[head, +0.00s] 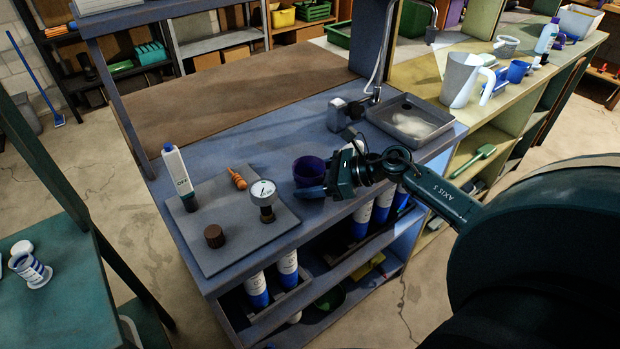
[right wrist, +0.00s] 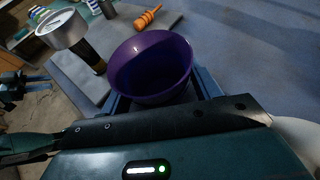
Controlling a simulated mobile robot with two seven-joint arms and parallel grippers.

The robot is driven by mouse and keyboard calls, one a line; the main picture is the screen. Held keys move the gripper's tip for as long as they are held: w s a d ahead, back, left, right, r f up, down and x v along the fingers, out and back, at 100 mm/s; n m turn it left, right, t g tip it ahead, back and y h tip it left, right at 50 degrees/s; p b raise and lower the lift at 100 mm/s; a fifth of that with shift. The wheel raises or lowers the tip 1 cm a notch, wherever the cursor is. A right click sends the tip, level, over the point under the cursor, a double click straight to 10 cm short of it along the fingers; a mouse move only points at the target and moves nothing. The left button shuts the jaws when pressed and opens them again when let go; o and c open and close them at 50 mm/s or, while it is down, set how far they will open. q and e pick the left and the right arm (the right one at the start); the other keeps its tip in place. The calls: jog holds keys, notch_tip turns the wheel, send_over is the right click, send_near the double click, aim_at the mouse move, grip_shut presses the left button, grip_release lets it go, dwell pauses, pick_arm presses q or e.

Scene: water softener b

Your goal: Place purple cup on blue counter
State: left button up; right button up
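The purple cup (head: 308,170) is upright at the blue counter (head: 262,122), right of the gauge. I cannot tell whether its base touches the counter. In the right wrist view the cup (right wrist: 152,68) shows its open top, with my right gripper's blue fingers (right wrist: 163,92) at its two sides. In the head view my right gripper (head: 318,188) reaches in from the right, one finger in front of the cup. The cup hides part of the fingers, so I cannot tell whether they press on it.
A grey board on the counter bears a gauge (head: 264,197), an orange fitting (head: 238,180), a brown knob (head: 214,236) and a white-green meter (head: 178,172). A sink (head: 410,118) with a faucet is at the back right. The counter's middle is clear.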

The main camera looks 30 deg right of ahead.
jog(key=o, duration=0.3)
jog(key=shift+r, duration=0.1)
jog(key=b+v, duration=0.2)
jog(key=v, duration=0.8)
jog(key=shift+s+d+r, duration=0.1)
jog(key=shift+s+d, duration=0.15)
jog(key=shift+s+d+r, duration=0.35)
jog(key=shift+s+d, duration=0.05)
